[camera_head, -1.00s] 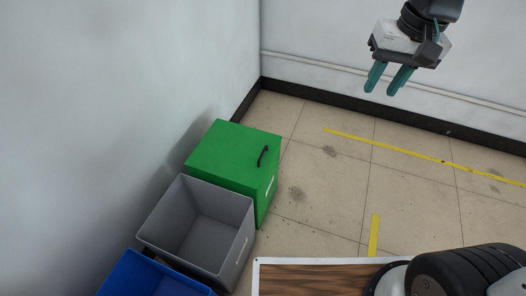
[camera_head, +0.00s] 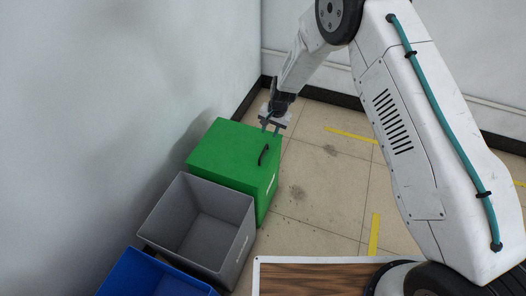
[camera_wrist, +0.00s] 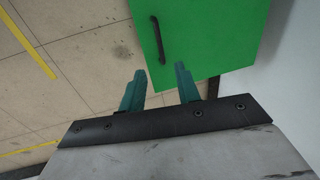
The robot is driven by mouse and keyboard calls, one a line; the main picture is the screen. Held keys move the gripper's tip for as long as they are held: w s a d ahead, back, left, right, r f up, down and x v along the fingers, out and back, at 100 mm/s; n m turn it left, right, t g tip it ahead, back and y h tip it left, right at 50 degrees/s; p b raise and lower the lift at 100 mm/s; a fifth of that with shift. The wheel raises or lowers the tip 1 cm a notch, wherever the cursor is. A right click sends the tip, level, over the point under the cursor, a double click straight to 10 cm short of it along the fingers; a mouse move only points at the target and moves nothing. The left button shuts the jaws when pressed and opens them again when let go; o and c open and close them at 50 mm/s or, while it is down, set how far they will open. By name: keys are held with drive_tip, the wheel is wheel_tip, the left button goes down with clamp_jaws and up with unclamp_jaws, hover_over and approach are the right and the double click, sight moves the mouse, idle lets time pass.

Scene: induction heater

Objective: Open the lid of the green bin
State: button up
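The green bin (camera_head: 225,158) stands against the left wall with its flat lid shut. A black bar handle (camera_head: 263,155) sits on the lid near its right edge. My gripper (camera_head: 271,128) is by the lid's far right corner, close to the handle but apart from it. In the wrist view my gripper (camera_wrist: 159,80) has its two teal fingers spread with nothing between them. The handle (camera_wrist: 158,40) shows just beyond the fingertips, on the green lid (camera_wrist: 215,35).
An open, empty grey bin (camera_head: 200,222) stands next to the green bin, with a blue bin (camera_head: 140,275) beyond it. A wood-patterned surface (camera_head: 310,277) lies at the bottom. The tiled floor (camera_head: 320,195) to the right is clear, with yellow tape lines.

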sight(262, 154)
drive_tip(key=x, duration=1.4)
drive_tip(key=shift+s, duration=0.4)
drive_tip(key=shift+r, duration=0.1)
clamp_jaws()
